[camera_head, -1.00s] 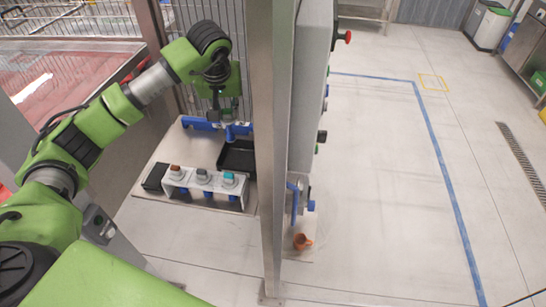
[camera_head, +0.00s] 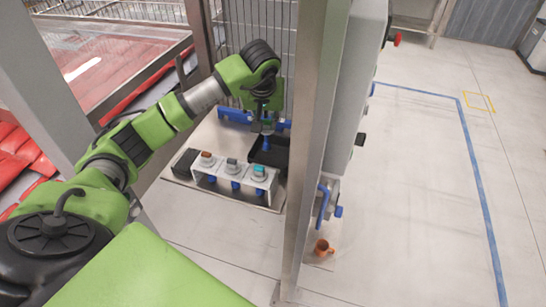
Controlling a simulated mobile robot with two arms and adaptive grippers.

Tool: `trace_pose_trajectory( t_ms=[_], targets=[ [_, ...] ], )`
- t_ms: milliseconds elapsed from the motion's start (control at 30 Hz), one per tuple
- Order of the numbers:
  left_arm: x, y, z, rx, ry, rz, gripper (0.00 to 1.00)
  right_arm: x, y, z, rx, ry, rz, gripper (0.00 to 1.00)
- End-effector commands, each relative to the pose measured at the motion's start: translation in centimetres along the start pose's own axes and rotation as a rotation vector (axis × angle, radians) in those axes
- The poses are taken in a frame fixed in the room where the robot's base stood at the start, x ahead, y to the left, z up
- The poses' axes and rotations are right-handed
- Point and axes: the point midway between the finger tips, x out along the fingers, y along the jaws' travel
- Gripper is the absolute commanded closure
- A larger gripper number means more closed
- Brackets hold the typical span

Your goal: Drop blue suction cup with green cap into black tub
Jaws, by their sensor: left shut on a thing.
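My left gripper (camera_head: 266,122) reaches in from the left and is shut on the blue suction cup (camera_head: 267,143), which hangs below the fingers. A small dark green patch between the fingers looks like its cap; most of it is hidden by the gripper. The black tub (camera_head: 274,158) is on the bench, directly under and behind the cup in the picture. The cup overlaps the tub's far left part; I cannot tell if it is inside the rim or above it. My right gripper is not in view.
A white rack (camera_head: 246,186) with brown, grey and teal topped suction cups stands in front of the tub. A black box (camera_head: 186,162) is left of it. A blue rail (camera_head: 236,116) runs behind the tub. A steel post (camera_head: 311,150) stands close on the right.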

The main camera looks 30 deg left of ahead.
Motion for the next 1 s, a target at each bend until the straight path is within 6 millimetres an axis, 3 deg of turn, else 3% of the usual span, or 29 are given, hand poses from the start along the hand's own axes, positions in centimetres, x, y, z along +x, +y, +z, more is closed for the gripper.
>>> trace_pose_trajectory(
  t_ms=[133, 167, 200, 233, 667, 1000],
  targets=[
    [-0.1, 0.0, -0.1, 0.0, 0.0, 0.0, 0.95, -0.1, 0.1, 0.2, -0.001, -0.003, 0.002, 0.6],
    [-0.1, 0.0, -0.1, 0.0, 0.0, 0.0, 0.73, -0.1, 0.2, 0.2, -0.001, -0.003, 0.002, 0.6],
    [-0.1, 0.0, 0.0, 0.0, 0.0, 0.0, 0.63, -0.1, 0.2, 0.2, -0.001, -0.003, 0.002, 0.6],
    [-0.1, 0.0, -0.1, 0.0, 0.0, 0.0, 0.62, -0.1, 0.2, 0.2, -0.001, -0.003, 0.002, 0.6],
    [-0.9, 0.0, -0.1, 0.001, 0.003, 0.001, 0.62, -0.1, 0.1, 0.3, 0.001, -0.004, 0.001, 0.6],
    [-7.7, 0.1, -0.2, 0.001, 0.006, 0.002, 0.62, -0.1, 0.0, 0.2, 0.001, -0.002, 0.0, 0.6]
  ],
)
